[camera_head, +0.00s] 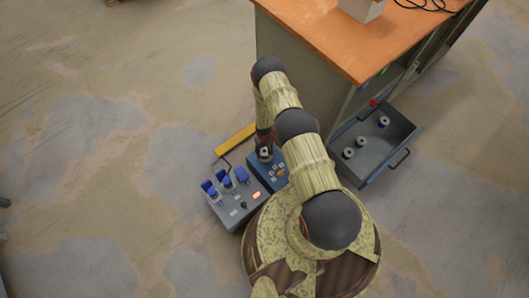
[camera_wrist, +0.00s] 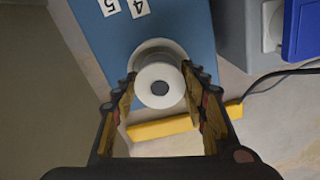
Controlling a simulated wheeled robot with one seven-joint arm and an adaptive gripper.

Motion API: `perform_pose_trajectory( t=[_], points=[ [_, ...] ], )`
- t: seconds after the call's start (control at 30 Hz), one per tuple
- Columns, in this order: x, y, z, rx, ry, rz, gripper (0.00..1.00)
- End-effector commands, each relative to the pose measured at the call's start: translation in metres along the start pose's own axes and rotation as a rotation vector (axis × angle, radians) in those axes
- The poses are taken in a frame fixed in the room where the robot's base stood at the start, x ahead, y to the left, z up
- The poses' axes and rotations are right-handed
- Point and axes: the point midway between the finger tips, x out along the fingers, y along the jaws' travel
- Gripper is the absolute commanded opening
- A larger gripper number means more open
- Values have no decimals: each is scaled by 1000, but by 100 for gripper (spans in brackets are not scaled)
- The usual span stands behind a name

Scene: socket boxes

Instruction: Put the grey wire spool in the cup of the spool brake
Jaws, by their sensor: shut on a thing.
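My gripper (camera_wrist: 159,78) is shut on a spool (camera_wrist: 159,98) with a white round flange and a dark centre hole, one finger on each side. The spool faces the camera end-on, so its wound wire is mostly hidden. Behind it in the wrist view lies a blue box (camera_wrist: 185,25), with a pale round rim (camera_wrist: 160,46) partly hidden by the spool, perhaps the brake's cup. I cannot tell whether the spool is inside that rim or above it. In the head view my gripper (camera_head: 264,150) is at the upper end of the blue box (camera_head: 256,174).
A grey box with blue-lidded sockets (camera_head: 231,200) stands left of the blue box. A yellow bar (camera_head: 235,138) and a dark cable lie close behind. An open drawer (camera_head: 372,160) with several spools juts from the orange-topped bench (camera_head: 330,35). The floor at left is clear.

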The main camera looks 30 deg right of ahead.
Motion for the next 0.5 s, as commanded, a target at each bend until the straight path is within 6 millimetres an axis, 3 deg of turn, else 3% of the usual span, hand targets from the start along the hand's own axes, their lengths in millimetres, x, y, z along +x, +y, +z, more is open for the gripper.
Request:
perform_pose_trajectory(
  t=[0.2, 0.23, 0.5],
  points=[
    [4, 0, 0, 0, -1, 0, 11],
    [4, 0, 0, 0, -1, 0, 44],
    [4, 0, 1, 0, -1, 0, 60]
  ],
)
